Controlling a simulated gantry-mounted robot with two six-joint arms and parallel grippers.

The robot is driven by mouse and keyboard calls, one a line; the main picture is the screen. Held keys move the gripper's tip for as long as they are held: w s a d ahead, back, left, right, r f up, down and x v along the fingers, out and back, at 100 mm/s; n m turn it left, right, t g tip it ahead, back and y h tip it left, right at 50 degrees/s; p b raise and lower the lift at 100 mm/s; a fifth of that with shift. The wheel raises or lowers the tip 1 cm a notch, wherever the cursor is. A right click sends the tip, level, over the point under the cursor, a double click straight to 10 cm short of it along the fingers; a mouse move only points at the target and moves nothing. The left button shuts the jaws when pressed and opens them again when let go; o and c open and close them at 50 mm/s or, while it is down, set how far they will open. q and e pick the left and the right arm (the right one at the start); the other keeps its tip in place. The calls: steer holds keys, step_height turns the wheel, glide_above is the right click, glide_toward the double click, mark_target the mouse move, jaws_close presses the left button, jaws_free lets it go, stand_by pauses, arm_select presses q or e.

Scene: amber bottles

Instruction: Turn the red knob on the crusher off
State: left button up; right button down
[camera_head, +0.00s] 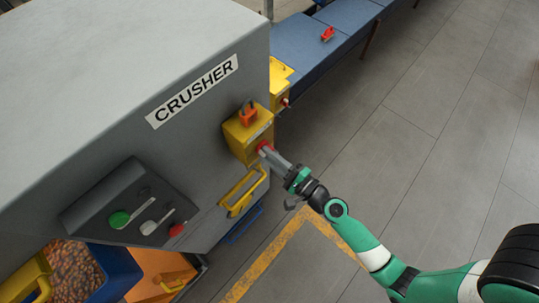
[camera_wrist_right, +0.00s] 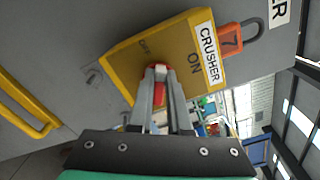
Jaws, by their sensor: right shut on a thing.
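The crusher (camera_head: 200,160) is a large grey machine with a "CRUSHER" label on its face. A yellow switch box (camera_head: 238,133) sits on its side. The red knob (camera_head: 264,147) is on the front of this box. My right gripper (camera_head: 268,151) reaches in from the lower right and is shut on the knob. In the right wrist view, the fingers (camera_wrist_right: 160,75) close around the red knob (camera_wrist_right: 159,92), partly hiding it. The yellow box (camera_wrist_right: 140,48) there shows the words "CRUSHER" and "ON". My left gripper is not in view.
An orange padlock (camera_head: 248,117) hangs at the top of the box. A yellow handle (camera_head: 243,192) is below it. A sloped panel (camera_head: 130,205) with green and red buttons is at lower left. The floor at right is clear.

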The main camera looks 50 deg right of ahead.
steer(key=n, duration=0.2)
steer(key=n+b, duration=0.1)
steer(key=n, duration=0.2)
steer(key=shift+a+f+n+b, duration=0.1)
steer(key=shift+f+n+b, duration=0.2)
steer(key=shift+n+b, duration=0.1)
stand_by(0.3)
steer(key=c, duration=0.9)
jaws_free()
steer(key=shift+o, duration=0.2)
steer(key=shift+s, duration=0.15)
steer(key=s+b, duration=0.5)
steer(key=s, duration=0.6)
steer(key=shift+s+a, duration=0.2)
